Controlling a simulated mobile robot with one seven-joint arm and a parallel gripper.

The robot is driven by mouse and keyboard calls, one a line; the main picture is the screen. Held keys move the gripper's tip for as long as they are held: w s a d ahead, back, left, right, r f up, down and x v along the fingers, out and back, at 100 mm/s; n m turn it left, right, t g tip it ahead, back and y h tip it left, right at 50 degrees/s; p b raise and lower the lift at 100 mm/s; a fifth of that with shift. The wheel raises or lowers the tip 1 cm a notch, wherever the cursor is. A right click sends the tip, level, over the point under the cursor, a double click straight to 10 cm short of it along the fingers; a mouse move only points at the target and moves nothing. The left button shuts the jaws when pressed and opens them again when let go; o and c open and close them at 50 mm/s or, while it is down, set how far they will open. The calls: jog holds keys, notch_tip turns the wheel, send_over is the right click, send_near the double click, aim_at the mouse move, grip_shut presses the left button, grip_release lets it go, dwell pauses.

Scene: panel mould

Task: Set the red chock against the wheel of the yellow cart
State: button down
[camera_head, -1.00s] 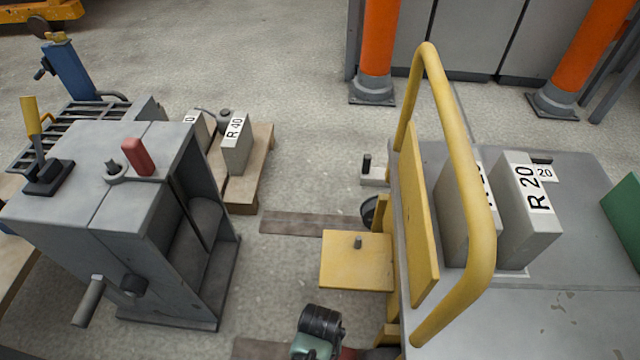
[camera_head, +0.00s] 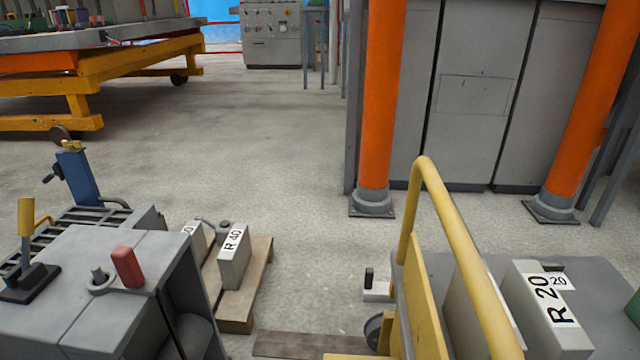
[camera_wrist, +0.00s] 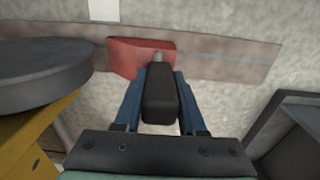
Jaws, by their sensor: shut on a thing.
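The red chock (camera_wrist: 128,57) shows in the wrist view over the brown strip on the floor, with a grey stem at its right end. My gripper (camera_wrist: 160,85) has its blue fingers closed on a black grip, which appears to be the chock's handle. The dark wheel (camera_wrist: 45,72) of the cart is just left of the chock; I cannot tell whether they touch. The yellow cart (camera_head: 425,310) stands at the lower right in the head view, with part of its wheel (camera_head: 373,333) showing. The chock and my gripper are out of the head view.
A grey machine (camera_head: 80,290) with a red knob (camera_head: 127,267) stands at the left. A pallet (camera_head: 258,262) bears weights marked R 40. A pale block (camera_head: 376,292) with a black grip lies behind the wheel. Orange posts (camera_head: 380,100) rise behind.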

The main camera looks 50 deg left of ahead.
jog(key=shift+f, duration=0.4)
jog(key=shift+c, duration=2)
grip_release()
jog(key=shift+f, duration=0.1)
notch_tip(320, 180, up, 13)
jog(key=p, duration=0.9)
